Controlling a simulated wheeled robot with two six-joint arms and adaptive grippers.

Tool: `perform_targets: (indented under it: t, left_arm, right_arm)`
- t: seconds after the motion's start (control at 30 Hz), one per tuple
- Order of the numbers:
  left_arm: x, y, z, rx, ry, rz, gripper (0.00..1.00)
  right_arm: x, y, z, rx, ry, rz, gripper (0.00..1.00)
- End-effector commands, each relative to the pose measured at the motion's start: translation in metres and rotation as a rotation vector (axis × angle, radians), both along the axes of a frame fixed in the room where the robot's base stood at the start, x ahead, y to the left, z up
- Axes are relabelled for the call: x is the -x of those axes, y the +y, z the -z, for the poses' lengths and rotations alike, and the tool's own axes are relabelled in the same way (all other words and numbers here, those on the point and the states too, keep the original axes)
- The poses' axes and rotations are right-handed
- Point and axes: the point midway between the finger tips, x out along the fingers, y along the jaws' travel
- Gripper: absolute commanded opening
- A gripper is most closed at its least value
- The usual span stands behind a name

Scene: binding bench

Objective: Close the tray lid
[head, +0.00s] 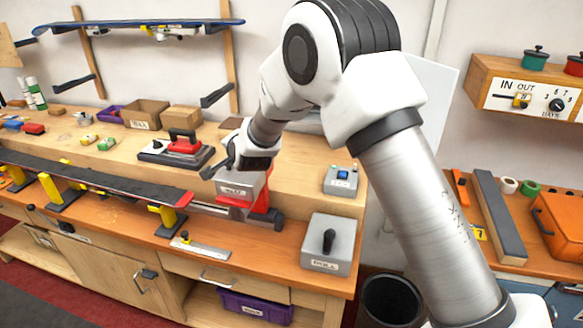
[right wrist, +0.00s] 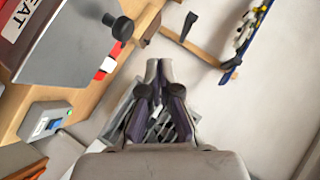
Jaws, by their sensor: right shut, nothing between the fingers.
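A grey panel (right wrist: 72,42) fills the upper left of the right wrist view, with a black knob (right wrist: 118,27) at its corner and a red-edged label beside it. I cannot tell for certain that it is the tray lid. In the head view it appears to belong to the grey and red labelled device (head: 240,190) on the bench, partly hidden by my arm. My right gripper (head: 232,158) is just above this device. In the right wrist view its fingertips (right wrist: 158,66) are together and empty, apart from the knob. My left gripper is out of view.
A grey box with a black handle (head: 327,244) stands at the bench's front right. A small control box (head: 342,180) is behind it. A red and black tool (head: 183,147) sits left of my gripper. A long dark ski (head: 95,177) lies on yellow supports at the left.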

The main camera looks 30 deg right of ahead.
Motion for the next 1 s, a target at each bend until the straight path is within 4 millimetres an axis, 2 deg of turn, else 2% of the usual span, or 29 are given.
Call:
perform_targets:
  t: [0.03,0.1,0.4,1.0]
  left_arm:
    - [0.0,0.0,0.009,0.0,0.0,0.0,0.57]
    - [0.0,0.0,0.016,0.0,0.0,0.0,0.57]
    - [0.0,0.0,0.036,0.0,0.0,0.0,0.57]
    - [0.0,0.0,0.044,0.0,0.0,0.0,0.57]
  right_arm:
    - [-0.004,0.003,0.008,0.001,-0.002,0.0,0.0]
    - [-0.008,0.006,0.013,-0.001,-0.001,0.0,0.0]
    - [-0.021,0.017,0.029,0.0,-0.001,0.001,0.0]
    - [-0.026,0.022,0.036,0.0,-0.001,0.001,0.0]
